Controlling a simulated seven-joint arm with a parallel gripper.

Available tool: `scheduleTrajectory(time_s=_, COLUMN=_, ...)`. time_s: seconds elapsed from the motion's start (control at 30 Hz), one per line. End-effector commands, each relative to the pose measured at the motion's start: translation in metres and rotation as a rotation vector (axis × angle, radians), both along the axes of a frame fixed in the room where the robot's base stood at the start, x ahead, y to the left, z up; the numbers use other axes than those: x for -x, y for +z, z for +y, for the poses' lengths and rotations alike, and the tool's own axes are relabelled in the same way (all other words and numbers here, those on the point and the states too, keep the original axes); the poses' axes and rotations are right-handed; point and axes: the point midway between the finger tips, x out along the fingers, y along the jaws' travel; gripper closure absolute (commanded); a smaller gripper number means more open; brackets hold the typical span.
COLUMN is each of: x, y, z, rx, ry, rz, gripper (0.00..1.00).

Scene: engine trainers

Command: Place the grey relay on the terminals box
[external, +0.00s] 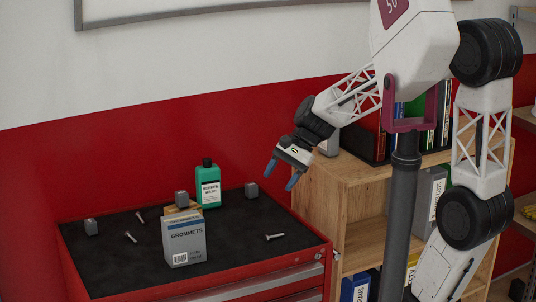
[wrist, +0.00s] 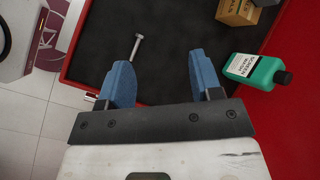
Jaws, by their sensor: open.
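A grey grommets box (external: 184,242) stands upright at the front of the black cart top (external: 110,265). A green screen wash bottle (external: 208,188) stands behind. Several bolts (external: 275,237) lie loose. A wooden shelf (external: 345,185) rises right of the cart.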

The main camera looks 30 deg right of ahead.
Motion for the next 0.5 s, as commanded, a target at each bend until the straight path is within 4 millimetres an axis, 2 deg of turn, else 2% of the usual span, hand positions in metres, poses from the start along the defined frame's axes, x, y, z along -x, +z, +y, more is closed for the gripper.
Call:
scheduleTrajectory(time_s=0.1, x=0.031, y=0.003, z=-0.027, rx=0.109, ry=0.103, rz=-0.105, gripper=0.41)
scheduleTrajectory(time_s=0.5, x=0.122, y=0.002, z=-0.116, rx=0.505, ry=0.487, rz=-0.386, gripper=0.41)
